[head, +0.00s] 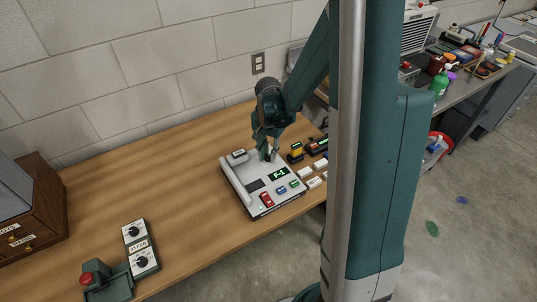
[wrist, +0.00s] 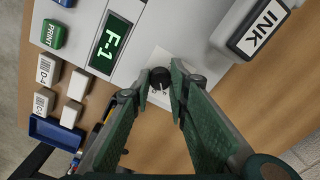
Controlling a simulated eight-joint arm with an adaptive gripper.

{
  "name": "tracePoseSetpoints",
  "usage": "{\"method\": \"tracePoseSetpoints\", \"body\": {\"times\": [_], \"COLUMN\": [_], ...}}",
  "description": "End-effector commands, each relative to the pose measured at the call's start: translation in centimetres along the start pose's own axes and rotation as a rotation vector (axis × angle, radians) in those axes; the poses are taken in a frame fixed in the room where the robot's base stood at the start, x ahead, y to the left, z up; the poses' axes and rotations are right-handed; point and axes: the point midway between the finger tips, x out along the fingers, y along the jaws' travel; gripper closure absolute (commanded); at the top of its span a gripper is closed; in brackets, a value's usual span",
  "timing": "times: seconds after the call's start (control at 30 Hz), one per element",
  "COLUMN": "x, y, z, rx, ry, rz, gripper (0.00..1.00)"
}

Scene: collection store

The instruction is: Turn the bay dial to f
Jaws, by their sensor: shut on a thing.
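The label-printing device (head: 235,185) is a light grey box on the wooden bench. Its lit display (head: 279,174) reads F-1, also in the wrist view (wrist: 109,44). The bay dial (wrist: 160,78) is a small black knob with a pale pointer line, on a white plate beside the display. My gripper (head: 267,155) reaches down onto the device from behind. In the wrist view its green fingertips (wrist: 160,80) are shut on the dial, one on each side. The letters around the dial are mostly hidden or too small to read.
A grey piece labelled INK (wrist: 262,28) and a green PRINT button (wrist: 54,33) are on the device. White labelled blocks (wrist: 47,70) and a blue tray (wrist: 55,132) lie beside it. A two-knob box (head: 141,248) stands front left; the bench between is clear.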

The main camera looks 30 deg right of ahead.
Motion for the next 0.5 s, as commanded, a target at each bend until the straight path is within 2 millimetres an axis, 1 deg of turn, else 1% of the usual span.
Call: {"method": "tracePoseSetpoints", "body": {"times": [0.17, 0.2, 0.3, 0.5], "x": [-0.05, -0.05, -0.04, -0.03], "y": [-0.11, -0.12, -0.09, -0.05], "z": [-0.1, -0.11, -0.1, -0.06], "rx": [-0.001, -0.001, -0.001, -0.001], "ry": [0.001, 0.002, 0.001, 0.001], "rz": [-0.002, -0.002, -0.001, -0.001], "gripper": [0.94, 0.8, 0.67, 0.67]}}
